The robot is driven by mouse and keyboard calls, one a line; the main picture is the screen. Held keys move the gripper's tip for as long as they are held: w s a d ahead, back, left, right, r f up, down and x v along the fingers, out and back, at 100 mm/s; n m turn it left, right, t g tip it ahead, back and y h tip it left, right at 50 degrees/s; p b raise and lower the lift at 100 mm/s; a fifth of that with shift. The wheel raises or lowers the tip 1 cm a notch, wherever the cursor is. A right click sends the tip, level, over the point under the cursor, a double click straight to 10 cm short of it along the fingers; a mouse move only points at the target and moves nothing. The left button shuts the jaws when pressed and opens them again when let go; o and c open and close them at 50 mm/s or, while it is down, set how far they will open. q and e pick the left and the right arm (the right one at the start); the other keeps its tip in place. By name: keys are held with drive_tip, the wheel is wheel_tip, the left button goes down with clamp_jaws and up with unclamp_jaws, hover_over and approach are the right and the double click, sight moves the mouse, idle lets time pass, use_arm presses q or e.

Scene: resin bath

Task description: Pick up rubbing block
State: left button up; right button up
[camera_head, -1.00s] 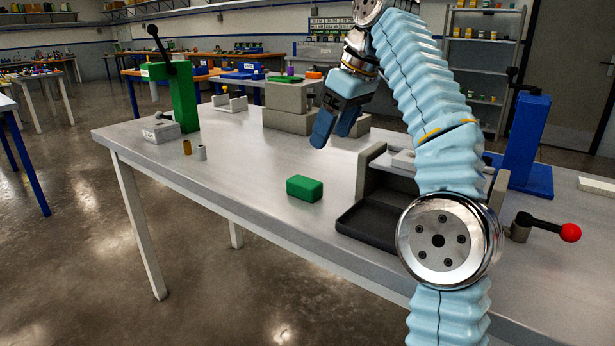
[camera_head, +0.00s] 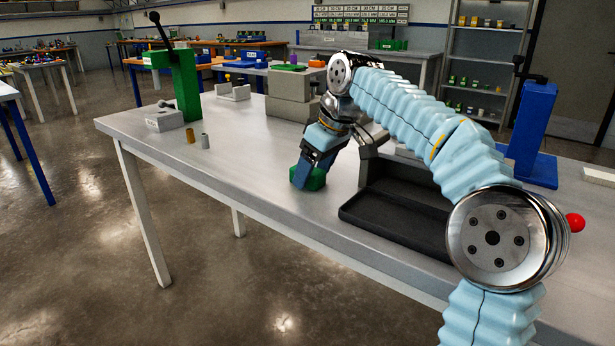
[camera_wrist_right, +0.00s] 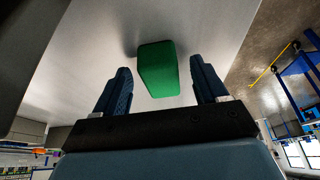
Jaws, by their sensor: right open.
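The rubbing block appears to be the green block (camera_head: 316,180) with rounded edges, lying on the grey metal table (camera_head: 250,165). My right gripper (camera_head: 308,180) is down at the block, its fingers partly covering it in the head view. In the right wrist view the green block (camera_wrist_right: 158,68) lies between and just beyond the tips of the two blue fingers of my open right gripper (camera_wrist_right: 160,82). Gaps show on both sides of the block, and the jaws hold nothing. My left gripper is not in view.
A blue stand (camera_head: 530,140) is at right. The table's front left is clear.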

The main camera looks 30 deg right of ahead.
drive_tip(key=shift+w+f, duration=0.15)
drive_tip(key=shift+f, duration=0.2)
drive_tip(key=shift+c, duration=0.4)
drive_tip(key=c, duration=1)
wheel_tip(320, 180, up, 9)
drive_tip(key=shift+w+a, duration=0.1)
drive_tip(key=shift+r, duration=0.5)
